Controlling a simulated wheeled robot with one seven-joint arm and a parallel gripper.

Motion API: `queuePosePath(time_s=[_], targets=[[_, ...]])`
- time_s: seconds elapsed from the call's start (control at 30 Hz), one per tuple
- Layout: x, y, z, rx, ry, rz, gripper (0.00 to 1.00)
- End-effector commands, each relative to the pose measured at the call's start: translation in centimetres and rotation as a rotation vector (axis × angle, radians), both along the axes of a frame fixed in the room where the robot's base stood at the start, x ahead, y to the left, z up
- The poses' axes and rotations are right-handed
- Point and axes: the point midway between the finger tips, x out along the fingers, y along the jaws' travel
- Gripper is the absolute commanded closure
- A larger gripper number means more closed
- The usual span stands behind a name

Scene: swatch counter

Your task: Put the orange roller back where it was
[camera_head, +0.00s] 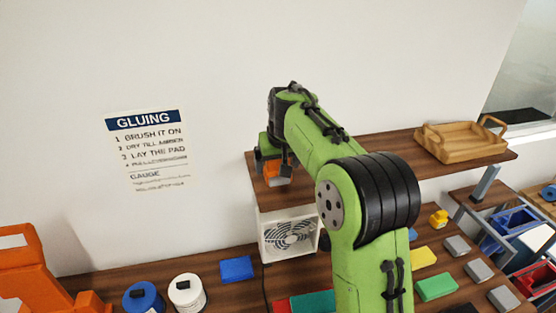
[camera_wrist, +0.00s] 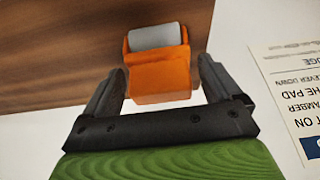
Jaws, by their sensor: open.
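The orange roller (camera_wrist: 158,78), an orange block-shaped body with a grey cylinder at its far end, lies between the two fingers of my gripper (camera_wrist: 160,70) in the wrist view. A gap shows between it and each finger, and the fingers are open. In the head view the orange roller (camera_head: 277,172) is at the left end of the raised wooden shelf (camera_head: 390,148), below my gripper (camera_head: 272,170), which partly hides it. I cannot tell whether its underside rests on the shelf.
A wooden tray (camera_head: 460,140) stands at the shelf's right end. A white fan (camera_head: 289,236) is under its left end. On the counter are a blue pot (camera_head: 143,298), a white pot (camera_head: 187,293), a blue pad (camera_head: 236,268) and several coloured blocks. A gluing sign (camera_head: 147,150) is on the wall.

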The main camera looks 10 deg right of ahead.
Motion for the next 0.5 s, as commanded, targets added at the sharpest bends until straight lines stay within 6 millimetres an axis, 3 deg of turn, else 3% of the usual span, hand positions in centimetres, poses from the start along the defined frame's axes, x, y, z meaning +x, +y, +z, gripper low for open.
queuePosePath(time_s=[0.17,0.5], targets=[[0.1,0.0,1.3,0.000,-0.008,0.001,0.09],[-3.1,0.1,9.3,0.000,-0.015,0.001,0.09]])
